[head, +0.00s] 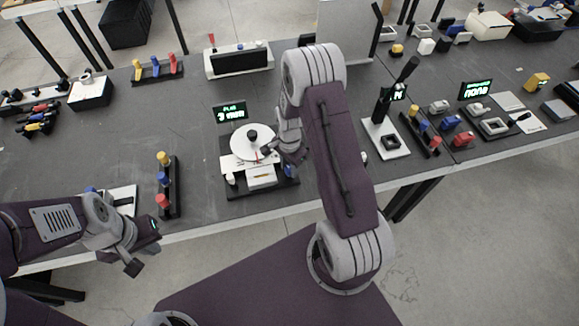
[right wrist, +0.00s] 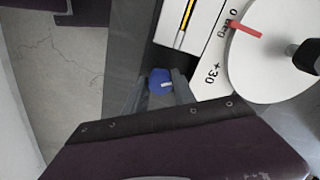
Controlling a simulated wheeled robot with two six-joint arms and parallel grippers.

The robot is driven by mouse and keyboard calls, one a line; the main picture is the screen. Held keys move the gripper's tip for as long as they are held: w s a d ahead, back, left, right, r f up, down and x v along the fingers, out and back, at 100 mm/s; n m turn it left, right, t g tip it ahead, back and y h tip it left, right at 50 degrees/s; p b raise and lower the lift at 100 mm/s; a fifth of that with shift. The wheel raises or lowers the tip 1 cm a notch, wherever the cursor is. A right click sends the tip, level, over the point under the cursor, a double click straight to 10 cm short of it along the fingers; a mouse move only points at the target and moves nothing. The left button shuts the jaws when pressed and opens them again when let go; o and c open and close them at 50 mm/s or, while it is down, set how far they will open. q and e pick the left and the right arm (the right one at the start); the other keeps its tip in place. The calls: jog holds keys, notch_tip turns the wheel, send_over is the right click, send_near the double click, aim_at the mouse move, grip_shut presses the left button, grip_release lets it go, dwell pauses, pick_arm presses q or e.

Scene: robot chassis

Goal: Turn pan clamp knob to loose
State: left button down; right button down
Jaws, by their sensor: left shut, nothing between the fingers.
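The pan unit (head: 250,157) stands on the table in the head view, with a white round disc, a black centre knob and a scale plate. In the right wrist view the disc (right wrist: 262,62) carries a red pointer near the 0 mark; "+30" is printed below. A blue knob (right wrist: 159,81) with a pale mark, probably the clamp knob, lies beside the plate. My right gripper (right wrist: 159,92) has one finger on each side of it; whether they touch it is unclear. My left gripper (head: 142,250) is shut and empty off the table's front edge, at the left.
A lit display (head: 231,113) stands behind the unit. A rack of coloured knobs (head: 164,182) stands left of it. A lever device (head: 388,140) and another coloured rack (head: 424,137) stand to the right. Bare table (head: 120,145) lies at the left.

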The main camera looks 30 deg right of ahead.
jog(key=shift+r, duration=0.1)
jog(key=n, duration=0.3)
jog(key=shift+w, duration=0.1)
jog(key=n+p, duration=0.1)
jog(key=n, duration=0.3)
jog(key=shift+n, duration=0.4)
jog(key=n, duration=0.3)
jog(key=shift+n, duration=0.3)
jog(key=n, duration=0.4)
jog(key=shift+w+p, duration=0.1)
jog(key=shift+p, duration=0.25)
jog(key=n, duration=0.4)
jog(key=shift+r, duration=0.1)
jog(key=n, duration=0.3)
jog(key=shift+n, duration=0.4)
jog(key=n, duration=0.6)
jog(key=shift+p, duration=0.3)
jog(key=shift+n, duration=0.4)
